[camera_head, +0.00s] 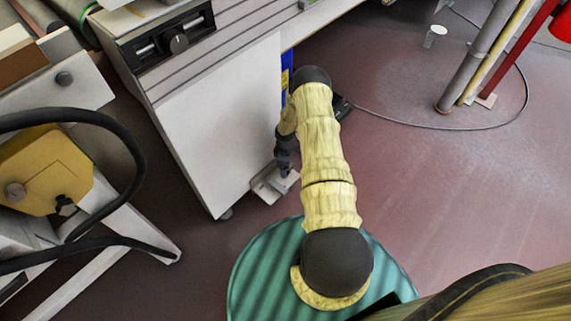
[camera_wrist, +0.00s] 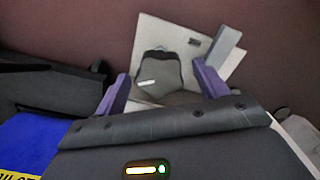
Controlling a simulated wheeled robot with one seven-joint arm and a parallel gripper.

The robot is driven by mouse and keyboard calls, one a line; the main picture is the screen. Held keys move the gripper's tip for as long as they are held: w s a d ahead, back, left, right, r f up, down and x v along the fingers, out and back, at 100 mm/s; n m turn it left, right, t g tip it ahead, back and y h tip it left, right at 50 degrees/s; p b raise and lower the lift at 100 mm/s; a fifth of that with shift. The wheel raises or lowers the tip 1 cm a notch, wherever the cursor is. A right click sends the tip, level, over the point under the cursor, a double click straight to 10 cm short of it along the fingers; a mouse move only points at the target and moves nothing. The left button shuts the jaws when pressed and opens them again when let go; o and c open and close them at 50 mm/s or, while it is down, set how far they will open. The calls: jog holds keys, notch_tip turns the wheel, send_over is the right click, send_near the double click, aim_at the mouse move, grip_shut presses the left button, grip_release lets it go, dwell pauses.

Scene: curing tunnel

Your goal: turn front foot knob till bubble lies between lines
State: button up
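The foot knob (camera_wrist: 160,72) is dark, with a short white mark, and sits over a pale foot plate (camera_wrist: 150,32) in the wrist view. My gripper (camera_wrist: 162,88) has two purple fingers, one on each side of the knob; they look apart, with gaps beside the knob. In the head view my gripper (camera_head: 284,168) points down by the foot plate (camera_head: 268,190), at the lower corner of the white cabinet (camera_head: 222,125). The knob is hidden there. No bubble or lines can be made out for sure. A small lit strip with a green dot shows on the dark body at the bottom of the wrist view.
The cabinet's panel (camera_head: 160,45) has a dark dial between two pale slots. A yellow unit (camera_head: 45,170) with black hoses stands at left. A blue item (camera_wrist: 40,140) lies at left in the wrist view. A cable crosses the open floor (camera_head: 440,175) at right.

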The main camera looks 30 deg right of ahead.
notch_tip(320, 180, up, 17)
jog(key=p, duration=0.6)
jog(key=shift+r, duration=0.15)
jog(key=shift+r, duration=0.1)
dwell(0.4)
jog(key=s+a+r+m+t, duration=0.15)
jog(key=a+r, duration=0.25)
jog(key=r, duration=0.6)
jog(key=s+a+r+m+g, duration=0.1)
jog(key=s+a+r+m, duration=0.2)
jog(key=r, duration=0.7)
jog(key=s+a+r+m+t, duration=0.2)
jog(key=s+a+r+m, duration=0.55)
jog(key=s+r, duration=0.6)
notch_tip(320, 180, up, 36)
jog(key=a+n+p, duration=0.1)
jog(key=n+p, duration=0.1)
jog(key=p, duration=3.4)
jog(key=shift+s+a+p, duration=0.15)
jog(key=shift+a+p, duration=0.05)
jog(key=shift+p, duration=0.15)
